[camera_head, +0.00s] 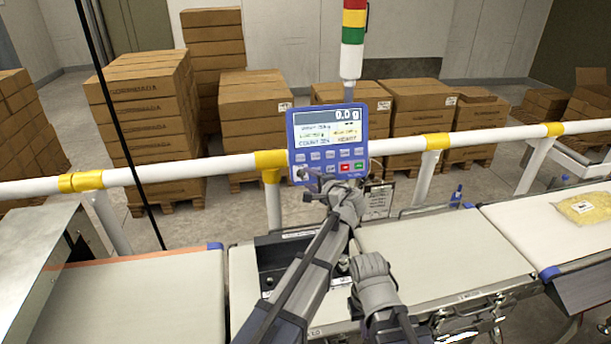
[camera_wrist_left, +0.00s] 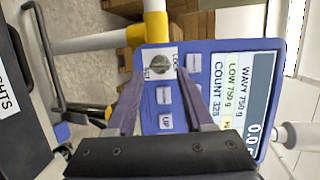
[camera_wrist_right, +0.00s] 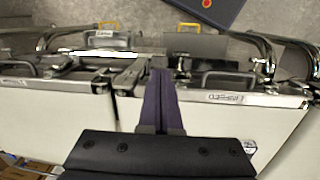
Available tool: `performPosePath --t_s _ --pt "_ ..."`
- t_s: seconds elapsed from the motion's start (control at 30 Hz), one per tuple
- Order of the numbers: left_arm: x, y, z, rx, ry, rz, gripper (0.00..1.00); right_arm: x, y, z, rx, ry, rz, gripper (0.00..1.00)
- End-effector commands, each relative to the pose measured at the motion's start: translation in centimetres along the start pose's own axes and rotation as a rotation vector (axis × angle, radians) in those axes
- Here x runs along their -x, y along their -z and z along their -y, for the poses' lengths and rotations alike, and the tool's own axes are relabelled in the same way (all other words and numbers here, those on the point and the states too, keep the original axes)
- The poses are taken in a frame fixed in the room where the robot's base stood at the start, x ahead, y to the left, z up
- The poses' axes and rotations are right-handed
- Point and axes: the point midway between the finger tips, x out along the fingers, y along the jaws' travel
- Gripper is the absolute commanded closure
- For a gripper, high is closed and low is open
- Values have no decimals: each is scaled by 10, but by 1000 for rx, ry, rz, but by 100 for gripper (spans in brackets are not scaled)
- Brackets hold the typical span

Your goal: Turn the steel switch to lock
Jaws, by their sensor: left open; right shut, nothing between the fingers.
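The steel switch (camera_wrist_left: 159,65) is a small round knob on a pale plate at a corner of the blue control panel (camera_wrist_left: 206,127). In the head view, the panel (camera_head: 289,130) is upright on the rail, and the switch (camera_head: 302,173) is at its lower left, partly hidden by my gripper. My left gripper (camera_head: 318,184) is open in front of that corner; in the left wrist view its fingers (camera_wrist_left: 157,88) point toward the switch, one on each side, with no clear contact. The labels around the knob are too small to read. My right gripper (camera_wrist_right: 163,100) is shut and empty, low over the conveyor.
A white rail (camera_head: 217,165) with yellow joints runs across behind the belts. A light tower (camera_head: 353,40) rises behind the panel. A bagged product (camera_head: 585,207) lies on the right belt (camera_head: 530,224). Stacked cartons (camera_head: 145,100) stand beyond the rail.

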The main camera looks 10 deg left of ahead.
Motion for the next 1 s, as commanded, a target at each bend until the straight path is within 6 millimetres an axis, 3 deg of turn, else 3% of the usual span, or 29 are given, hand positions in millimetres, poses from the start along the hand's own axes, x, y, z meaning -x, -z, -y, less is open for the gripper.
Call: performPosePath --t_s 0.1,0.3,0.73,0.87,1.0 --pt "22 -1 2 0 1 -2 48 8 0 -1 0 0 0 100" --pt "40 0 1 0 0 0 48 11 -1 -1 0 0 0 100" --pt "42 -4 -2 9 -10 6 48 11 -1 -1 0 0 0 100" --pt "38 -39 -25 92 -112 55 48 11 -1 -1 0 0 0 100" --pt "45 -108 -84 293 -367 173 48 11 -1 -1 0 0 0 100"
